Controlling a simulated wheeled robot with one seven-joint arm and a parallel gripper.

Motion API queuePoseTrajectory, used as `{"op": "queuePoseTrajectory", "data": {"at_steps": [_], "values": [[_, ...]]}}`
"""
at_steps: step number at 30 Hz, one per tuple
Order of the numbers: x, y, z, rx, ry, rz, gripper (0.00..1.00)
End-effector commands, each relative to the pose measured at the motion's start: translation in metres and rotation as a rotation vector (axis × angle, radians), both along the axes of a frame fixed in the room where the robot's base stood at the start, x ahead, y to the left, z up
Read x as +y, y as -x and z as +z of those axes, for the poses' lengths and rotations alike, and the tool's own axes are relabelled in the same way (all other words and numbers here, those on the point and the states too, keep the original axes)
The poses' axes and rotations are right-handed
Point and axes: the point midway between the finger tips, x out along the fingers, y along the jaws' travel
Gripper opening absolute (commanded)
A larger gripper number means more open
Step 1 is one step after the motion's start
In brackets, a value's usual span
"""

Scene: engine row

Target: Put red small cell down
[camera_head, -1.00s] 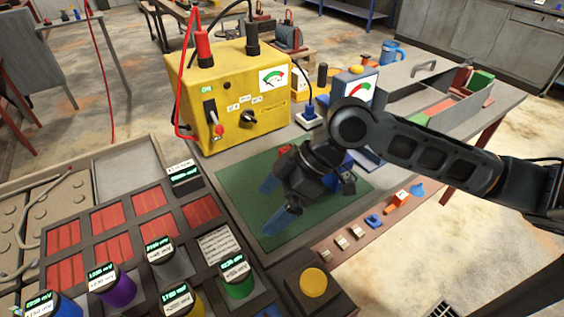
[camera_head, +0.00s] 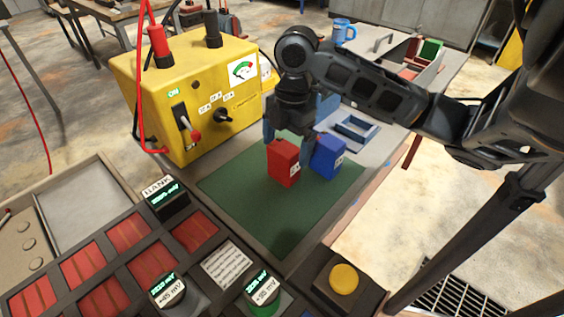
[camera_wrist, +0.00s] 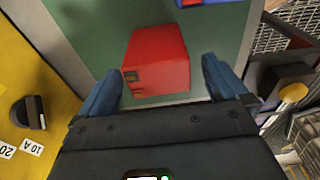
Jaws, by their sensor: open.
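The red small cell (camera_head: 283,162) stands upright on the green mat (camera_head: 240,205), near its far end. In the wrist view the red small cell (camera_wrist: 158,62) lies just ahead of and partly between the two blue fingertips. My gripper (camera_head: 292,125) is open and close above and behind the cell. In the wrist view my gripper (camera_wrist: 160,85) shows a gap between each finger and the cell. A blue cell (camera_head: 327,157) stands on the mat just right of the red one, and its edge shows at the top of the wrist view.
The yellow tester box (camera_head: 190,105) with a switch and cables stands left of the mat. A rack (camera_head: 130,262) of red slots and labelled cylinders is at the front left. A yellow button (camera_head: 344,279) is at the front right. The mat's near part is clear.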

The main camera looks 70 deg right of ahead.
Motion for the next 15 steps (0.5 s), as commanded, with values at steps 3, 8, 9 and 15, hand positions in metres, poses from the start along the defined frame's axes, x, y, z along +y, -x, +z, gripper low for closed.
{"op": "queuePoseTrajectory", "data": {"at_steps": [3,8,9,15], "values": [[0.001,-0.002,-0.016,0.0,-0.003,-0.003,1.0],[0.002,-0.004,-0.039,0.001,-0.004,-0.002,1.0],[0.002,-0.004,-0.042,0.0,-0.002,-0.002,1.0],[0.003,-0.005,-0.049,-0.001,-0.001,-0.001,1.0]]}}
